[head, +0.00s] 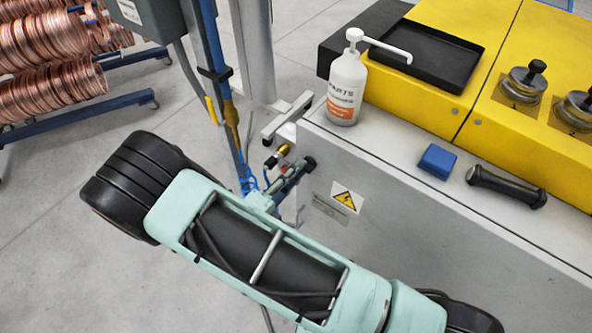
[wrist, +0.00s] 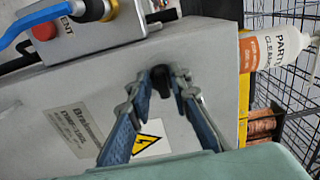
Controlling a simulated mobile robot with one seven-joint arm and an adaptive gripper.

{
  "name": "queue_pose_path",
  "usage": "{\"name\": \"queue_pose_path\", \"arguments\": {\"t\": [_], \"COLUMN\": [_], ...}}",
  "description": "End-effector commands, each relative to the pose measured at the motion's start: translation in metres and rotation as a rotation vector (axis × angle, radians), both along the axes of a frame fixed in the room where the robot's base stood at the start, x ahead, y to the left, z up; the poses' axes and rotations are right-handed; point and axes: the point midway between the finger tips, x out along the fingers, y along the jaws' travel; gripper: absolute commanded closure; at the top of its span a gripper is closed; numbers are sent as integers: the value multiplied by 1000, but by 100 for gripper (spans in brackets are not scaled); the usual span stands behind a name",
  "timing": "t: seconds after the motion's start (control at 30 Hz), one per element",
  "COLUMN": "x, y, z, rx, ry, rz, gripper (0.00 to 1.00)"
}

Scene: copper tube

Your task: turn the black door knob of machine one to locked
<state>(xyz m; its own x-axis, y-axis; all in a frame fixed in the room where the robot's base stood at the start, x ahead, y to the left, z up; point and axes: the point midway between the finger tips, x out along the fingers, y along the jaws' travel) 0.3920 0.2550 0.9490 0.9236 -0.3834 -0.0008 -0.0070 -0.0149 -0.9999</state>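The black door knob (wrist: 160,80) stands out from the grey front of machine one. In the wrist view it lies between the tips of my two fingers. My gripper (wrist: 163,76) has its fingers on either side of the knob, with little gap there. I cannot tell whether both pads press on it. In the head view the knob (head: 309,163) is by the cabinet's left corner, and my gripper (head: 292,180) is partly hidden by my own mint arm. I see no readable lock marking, so the knob's turned position is unclear.
A warning label (head: 346,197) is on the panel below the knob. A pump bottle (head: 346,88), a blue box (head: 437,161) and a black handle (head: 506,186) rest on the cabinet top. A control box (wrist: 85,30) with a red button shows in the wrist view.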

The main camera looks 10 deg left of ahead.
Motion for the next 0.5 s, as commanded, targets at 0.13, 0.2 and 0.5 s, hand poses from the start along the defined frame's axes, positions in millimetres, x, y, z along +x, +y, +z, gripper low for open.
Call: {"name": "queue_pose_path", "arguments": {"t": [0.13, 0.2, 0.5], "x": [0, 0, -17], "y": [0, 0, 8], "z": [0, 0, 0], "rx": [1, 1, 2], "ry": [0, 0, -1], "rz": [0, 1, 4], "gripper": [72, 72, 72]}}
